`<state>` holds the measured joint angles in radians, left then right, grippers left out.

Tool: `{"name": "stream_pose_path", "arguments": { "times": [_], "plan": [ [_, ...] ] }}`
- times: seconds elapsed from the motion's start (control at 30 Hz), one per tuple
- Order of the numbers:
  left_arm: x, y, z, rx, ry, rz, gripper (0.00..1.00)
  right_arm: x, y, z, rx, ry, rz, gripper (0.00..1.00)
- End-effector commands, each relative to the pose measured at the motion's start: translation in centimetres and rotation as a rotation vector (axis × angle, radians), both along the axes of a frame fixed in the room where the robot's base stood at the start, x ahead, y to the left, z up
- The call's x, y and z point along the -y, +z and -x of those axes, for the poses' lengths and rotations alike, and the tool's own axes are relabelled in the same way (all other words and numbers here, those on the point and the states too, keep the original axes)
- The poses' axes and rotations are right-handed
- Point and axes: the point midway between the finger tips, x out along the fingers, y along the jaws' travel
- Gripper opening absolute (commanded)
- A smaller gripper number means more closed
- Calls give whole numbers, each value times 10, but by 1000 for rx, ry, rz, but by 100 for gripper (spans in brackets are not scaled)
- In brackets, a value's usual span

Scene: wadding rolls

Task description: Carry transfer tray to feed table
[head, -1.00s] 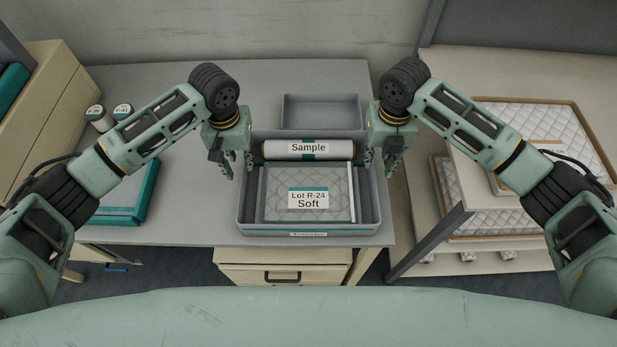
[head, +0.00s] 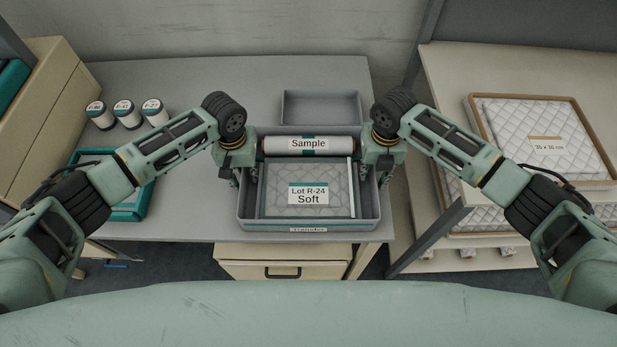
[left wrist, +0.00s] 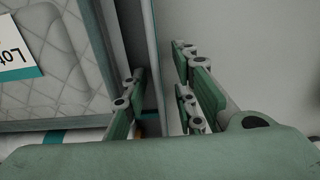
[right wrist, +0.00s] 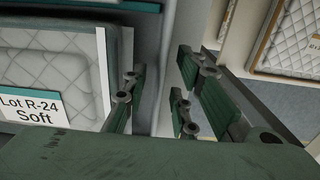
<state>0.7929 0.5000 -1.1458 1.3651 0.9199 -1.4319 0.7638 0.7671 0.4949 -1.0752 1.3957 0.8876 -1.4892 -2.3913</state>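The grey transfer tray (head: 367,222) sits on the grey table, its front label partly readable. In it lie a quilted pad (head: 322,179) labelled "Lot R-24 Soft" and, behind that, a white roll (head: 274,144) labelled "Sample". My left gripper (head: 240,178) is at the tray's left wall; its fingers (left wrist: 160,98) are apart, one either side of the wall. My right gripper (head: 375,175) is at the right wall; its fingers (right wrist: 160,95) also straddle the wall, apart. The arms partly hide both side walls. No table is marked as the feed table.
An empty grey tray (head: 321,106) stands behind the transfer tray. Several lidded jars (head: 127,113) and a teal-edged tray (head: 142,208) are on the left of the grey table (head: 200,222). A beige bench (head: 453,65) on the right holds a quilted pad in a brown-rimmed tray (head: 475,103).

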Motion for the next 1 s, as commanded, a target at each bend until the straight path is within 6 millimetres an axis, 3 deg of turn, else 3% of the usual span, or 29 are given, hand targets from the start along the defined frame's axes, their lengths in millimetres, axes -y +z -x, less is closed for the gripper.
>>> {"name": "stream_pose_path", "arguments": {
  "times": [0.17, 0.47, 1.0],
  "plan": [
    [0, 0, 0, -1, -1, 0, 26, 0, 0, 0, 0, 0, 0, 26],
    [0, 0, 0, -1, 0, 0, 0, 0, 0, 0, 0, 0, 0, 0],
    [0, 0, 0, 0, 0, 1, 0, 0, 0, 0, 1, 0, 0, 0]
  ]
}}
